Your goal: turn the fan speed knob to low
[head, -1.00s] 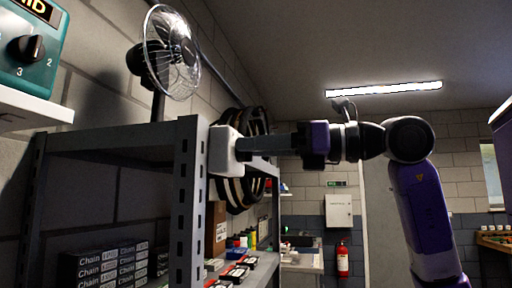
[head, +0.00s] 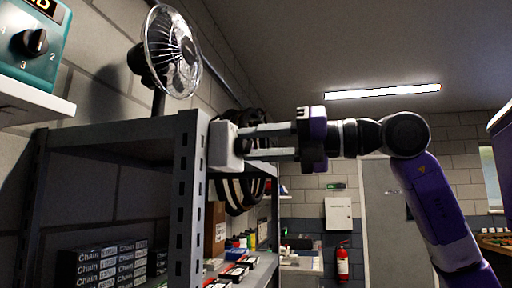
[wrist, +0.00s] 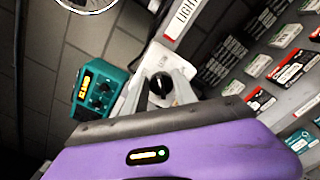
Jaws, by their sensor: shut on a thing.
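A white box (head: 222,150) is fixed at the front post of the grey shelf in the head view. It also shows in the wrist view (wrist: 136,92). A black knob (wrist: 160,86) sticks out of its face, and its pointer and setting cannot be read. My gripper (head: 248,145) reaches in from the right and is shut on this knob, with one finger on each side of it. In the wrist view my gripper (wrist: 163,88) covers part of the box face. The fan (head: 172,52) with a clear cage stands above the shelf.
A teal box (head: 30,42) with a numbered black dial sits on a white ledge (head: 40,104) at the left. The shelf post (head: 188,200) is close beside the white box. Several small boxes (head: 232,272) lie on the lower shelf. A fire extinguisher (head: 343,262) hangs at the back.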

